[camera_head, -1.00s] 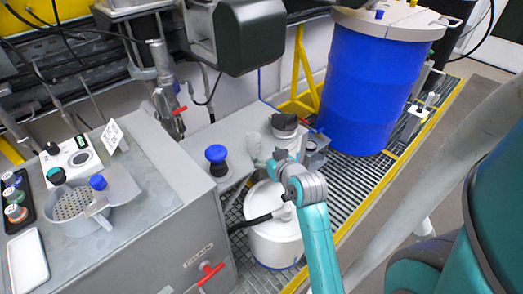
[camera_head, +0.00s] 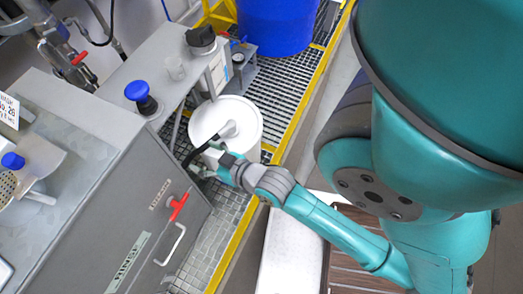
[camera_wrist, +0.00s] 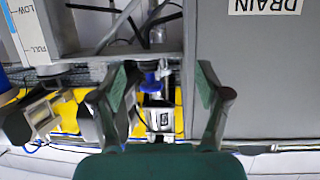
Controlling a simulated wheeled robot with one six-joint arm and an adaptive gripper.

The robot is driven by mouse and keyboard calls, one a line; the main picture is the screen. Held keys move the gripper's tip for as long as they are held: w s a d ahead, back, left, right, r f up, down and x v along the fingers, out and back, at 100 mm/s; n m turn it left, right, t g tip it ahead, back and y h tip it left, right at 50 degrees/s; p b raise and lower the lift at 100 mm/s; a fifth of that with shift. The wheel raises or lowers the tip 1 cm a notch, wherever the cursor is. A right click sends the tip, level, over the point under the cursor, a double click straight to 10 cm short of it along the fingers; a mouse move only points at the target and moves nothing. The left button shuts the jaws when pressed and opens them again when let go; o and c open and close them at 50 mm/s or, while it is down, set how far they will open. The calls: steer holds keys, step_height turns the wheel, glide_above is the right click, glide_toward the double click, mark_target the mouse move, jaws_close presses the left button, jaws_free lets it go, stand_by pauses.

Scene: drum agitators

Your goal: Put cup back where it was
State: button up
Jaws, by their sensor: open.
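The cup is not seen in the wrist view.
A blue-capped post (camera_head: 140,93) stands on the same bench. The white container (camera_head: 238,112) and grey cabinet (camera_head: 125,215) with a red valve handle (camera_head: 178,206) flank my gripper. A blue drum (camera_head: 275,22) is behind.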

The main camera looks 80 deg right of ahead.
steer(key=s+a+r+n+y, duration=0.1)
steer(key=s+a+n+y, duration=0.1)
steer(key=s+a, duration=0.3)
steer(key=s+a+r+n+t+y, duration=0.1)
steer(key=s+a, duration=0.5)
steer(key=s, duration=0.6)
steer(key=shift+s+a+r+n+y, duration=0.25)
steer(key=shift+r+n+y, duration=0.4)
steer(key=shift+y, duration=0.25)
stand_by(0.8)
